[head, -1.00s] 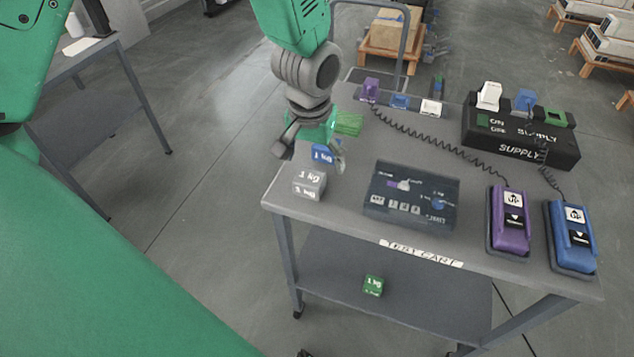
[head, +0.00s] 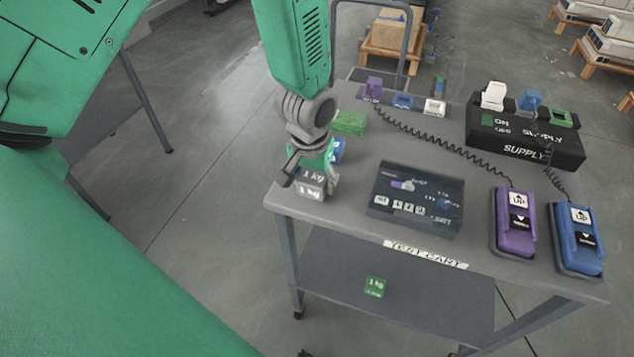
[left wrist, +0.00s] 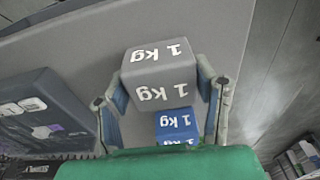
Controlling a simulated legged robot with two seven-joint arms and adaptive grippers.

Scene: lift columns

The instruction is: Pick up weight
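A grey 1 kg weight (head: 312,186) stands on the cart top near its front left corner. My left gripper (head: 312,178) is over it from above. In the left wrist view the grey weight (left wrist: 160,76) lies between the two open fingers (left wrist: 160,95), with small gaps at the sides. A blue 1 kg weight (head: 337,150) is just behind it, partly hidden by the gripper; it also shows in the left wrist view (left wrist: 176,126). A green block (head: 349,122) lies farther back. A green 1 kg weight (head: 375,287) is on the lower shelf. My right gripper is not seen.
The cart (head: 425,252) also bears a dark control panel (head: 416,199) to the right of the gripper. Purple (head: 514,222) and blue (head: 575,238) pendants and a black supply box (head: 525,139) stand farther right. Coiled cables cross the top.

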